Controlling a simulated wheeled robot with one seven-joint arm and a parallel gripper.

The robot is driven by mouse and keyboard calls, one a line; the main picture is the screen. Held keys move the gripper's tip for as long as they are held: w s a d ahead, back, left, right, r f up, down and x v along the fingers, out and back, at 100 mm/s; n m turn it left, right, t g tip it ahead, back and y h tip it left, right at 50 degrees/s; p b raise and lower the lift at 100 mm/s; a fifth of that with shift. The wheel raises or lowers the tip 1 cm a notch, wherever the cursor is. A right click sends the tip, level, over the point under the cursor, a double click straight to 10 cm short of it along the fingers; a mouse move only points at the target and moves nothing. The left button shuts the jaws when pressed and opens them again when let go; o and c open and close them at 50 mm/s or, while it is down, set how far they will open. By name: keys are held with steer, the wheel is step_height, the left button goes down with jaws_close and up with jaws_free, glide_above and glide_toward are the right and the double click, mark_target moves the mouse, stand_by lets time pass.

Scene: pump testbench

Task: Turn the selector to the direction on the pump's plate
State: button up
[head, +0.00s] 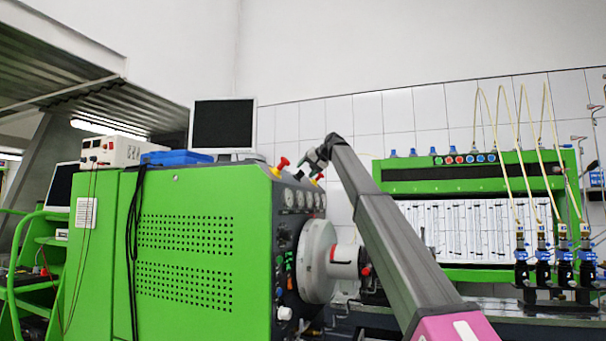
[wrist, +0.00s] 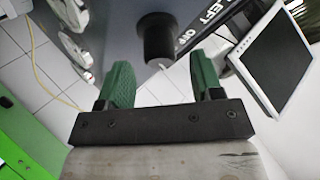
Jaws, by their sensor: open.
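The selector, a round black knob (wrist: 155,40), stands out from a dark grey panel (wrist: 115,25) in the wrist view. Nothing is between the fingers. In the head view my gripper (head: 314,164) is at the top of the green test bench's gauge panel, and the selector cannot be made out. No pump plate is legible.
Several gauges (wrist: 75,48) line the panel beside the knob. Red and yellow buttons (head: 281,163) sit on top of the green bench (head: 185,205).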

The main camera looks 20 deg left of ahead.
steer(key=v, duration=0.7)
steer(key=shift+d+r, duration=0.15)
steer(key=shift+d, duration=0.2)
steer(key=shift+s, duration=0.1)
steer(key=shift+s, duration=0.1)
